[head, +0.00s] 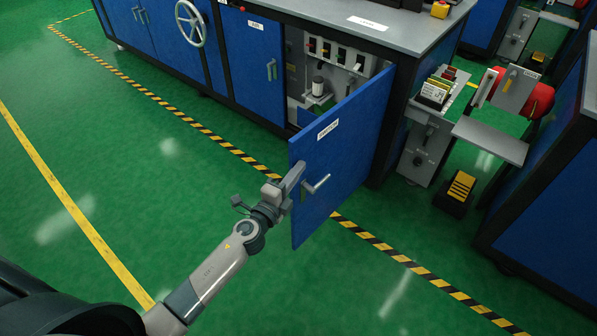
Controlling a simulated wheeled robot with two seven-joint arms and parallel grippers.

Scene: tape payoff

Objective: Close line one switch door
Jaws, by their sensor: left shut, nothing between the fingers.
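The blue switch door (352,148) stands swung open from the front of the blue cabinet. It has a white label near its top and a grey bar handle (316,186) on its outer face. My left gripper (292,182) is shut and empty, at the door's free edge just left of the handle. I cannot tell whether it touches the door. The open compartment (322,68) shows several switches and a white cylindrical part inside; the door hides its lower right. My right gripper is not in view.
A closed blue door (252,60) and a handwheel (190,24) are left of the opening. A grey stand (424,150) and a black-and-yellow step (457,190) are to the right. Another blue cabinet (550,215) stands at the right edge. Green floor (150,170) in front is clear.

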